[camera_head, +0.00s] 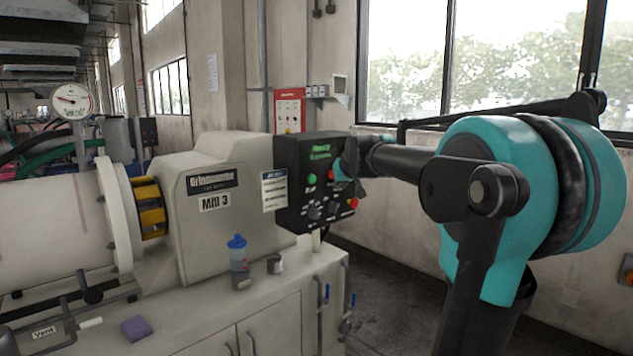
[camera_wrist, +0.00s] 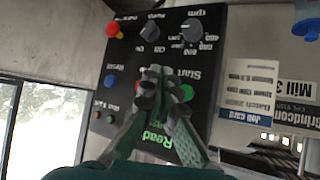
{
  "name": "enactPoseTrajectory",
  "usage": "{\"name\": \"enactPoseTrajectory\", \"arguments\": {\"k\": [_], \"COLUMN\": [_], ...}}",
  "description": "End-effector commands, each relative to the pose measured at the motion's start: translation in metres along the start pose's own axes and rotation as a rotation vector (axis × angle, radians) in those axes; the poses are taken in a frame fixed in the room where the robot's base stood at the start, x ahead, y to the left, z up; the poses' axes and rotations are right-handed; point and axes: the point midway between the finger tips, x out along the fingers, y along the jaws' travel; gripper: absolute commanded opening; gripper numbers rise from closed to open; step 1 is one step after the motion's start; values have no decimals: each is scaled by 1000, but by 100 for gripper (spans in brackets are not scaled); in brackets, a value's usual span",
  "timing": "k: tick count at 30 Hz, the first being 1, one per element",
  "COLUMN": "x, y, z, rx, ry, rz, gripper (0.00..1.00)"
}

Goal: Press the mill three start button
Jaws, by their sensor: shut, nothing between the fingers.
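The mill (camera_head: 215,205) carries a "Mill 3" label, with a black control panel (camera_head: 290,160) on its right. The green button (camera_head: 312,179) on the panel also shows in the wrist view (camera_wrist: 186,92), beside an upside-down "Start" label. My gripper (camera_head: 341,172) is shut and empty at the panel's right side. In the wrist view my fingertips (camera_wrist: 155,80) lie over the panel face, just left of the green button and partly covering the area around it. I cannot tell whether they touch the panel.
Knobs (camera_head: 315,212) and a red stop button (camera_head: 353,202) sit low on the panel. A job card (camera_head: 274,190) hangs to its left. A blue-capped bottle (camera_head: 238,262) and a small cup (camera_head: 275,264) stand on the bench below. A red board (camera_head: 289,110) hangs behind.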

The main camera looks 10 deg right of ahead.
Motion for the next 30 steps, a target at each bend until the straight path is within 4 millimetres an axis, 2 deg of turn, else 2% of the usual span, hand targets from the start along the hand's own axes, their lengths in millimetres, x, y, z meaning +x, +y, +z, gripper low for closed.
{"name": "enactPoseTrajectory", "arguments": {"k": [11,24,30], "x": [7,46,57], "y": [-5,-34,-42], "z": [-4,-32,-41], "rx": [0,-1,0], "ry": [-1,-1,-1], "rz": [0,-1,-1], "gripper": [0,0,0]}}
